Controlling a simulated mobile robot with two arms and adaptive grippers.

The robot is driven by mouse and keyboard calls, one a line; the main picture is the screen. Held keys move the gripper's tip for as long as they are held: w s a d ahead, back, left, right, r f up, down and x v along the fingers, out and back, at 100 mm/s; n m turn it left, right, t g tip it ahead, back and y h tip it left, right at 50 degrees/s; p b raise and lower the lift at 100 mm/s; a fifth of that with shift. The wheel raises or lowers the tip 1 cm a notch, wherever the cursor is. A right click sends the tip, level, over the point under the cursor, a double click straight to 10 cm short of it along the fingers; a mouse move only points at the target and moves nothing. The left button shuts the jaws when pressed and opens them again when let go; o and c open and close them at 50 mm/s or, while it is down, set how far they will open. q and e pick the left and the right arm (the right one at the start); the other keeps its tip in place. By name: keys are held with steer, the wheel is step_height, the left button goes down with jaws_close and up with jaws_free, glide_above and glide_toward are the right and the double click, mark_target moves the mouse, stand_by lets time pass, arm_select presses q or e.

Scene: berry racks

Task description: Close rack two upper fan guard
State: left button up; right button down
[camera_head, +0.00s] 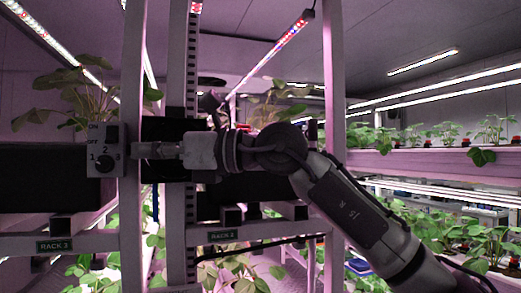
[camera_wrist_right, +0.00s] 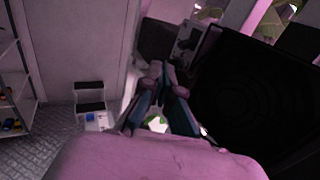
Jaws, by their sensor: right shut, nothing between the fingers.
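My right gripper (camera_head: 140,150) reaches in from the right at rack two's upper level; its fingers are shut with nothing between them. In the wrist view the fingertips (camera_wrist_right: 158,72) are together beside a large dark panel with faint round rings, which looks like the upper fan guard (camera_wrist_right: 250,95). In the head view a black square panel (camera_head: 160,130) shows behind the gripper, mostly hidden by it. I cannot tell whether the guard is fully shut or whether the fingers touch it. My left gripper is not in view.
The rack two label (camera_head: 221,236) and rack three label (camera_head: 55,246) are on lower beams. A white post (camera_head: 335,80) stands close to my right arm. Planted shelves (camera_head: 440,162) stand at right.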

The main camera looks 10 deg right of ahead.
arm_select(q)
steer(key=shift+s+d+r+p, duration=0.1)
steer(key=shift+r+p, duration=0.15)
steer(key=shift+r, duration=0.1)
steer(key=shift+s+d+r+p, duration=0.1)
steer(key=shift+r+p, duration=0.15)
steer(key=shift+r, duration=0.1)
arm_select(e)
steer(key=shift+w+a, duration=0.9)
steer(key=shift+w, duration=0.25)
